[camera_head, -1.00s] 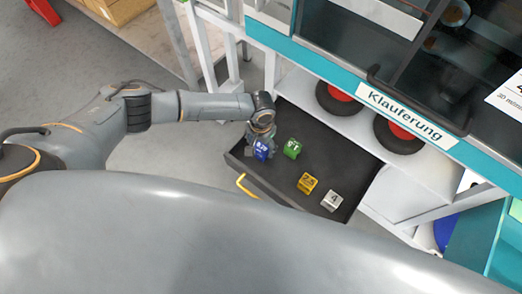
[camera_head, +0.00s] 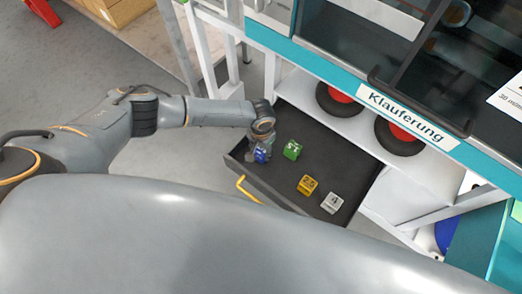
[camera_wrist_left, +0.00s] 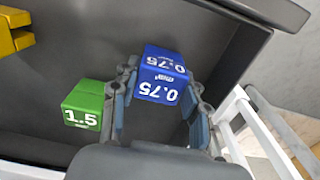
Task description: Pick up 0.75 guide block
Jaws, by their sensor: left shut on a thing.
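The blue guide block (camera_wrist_left: 163,75) marked 0.75 sits between the fingers of my left gripper (camera_wrist_left: 158,100) in the left wrist view. The gripper is shut on it. In the head view the blue block (camera_head: 261,155) shows under my left gripper (camera_head: 262,147), at the left end of the black drawer (camera_head: 335,157). I cannot tell whether the block touches the drawer floor. My right gripper is not in view.
A green block (camera_head: 292,150) marked 1.5 lies close beside the blue one. A yellow block (camera_head: 307,185) and a light grey block (camera_head: 332,203) marked 4 lie farther right. A yellow handle (camera_head: 246,190) is at the drawer's front. Red-centred black reels (camera_head: 400,136) sit behind.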

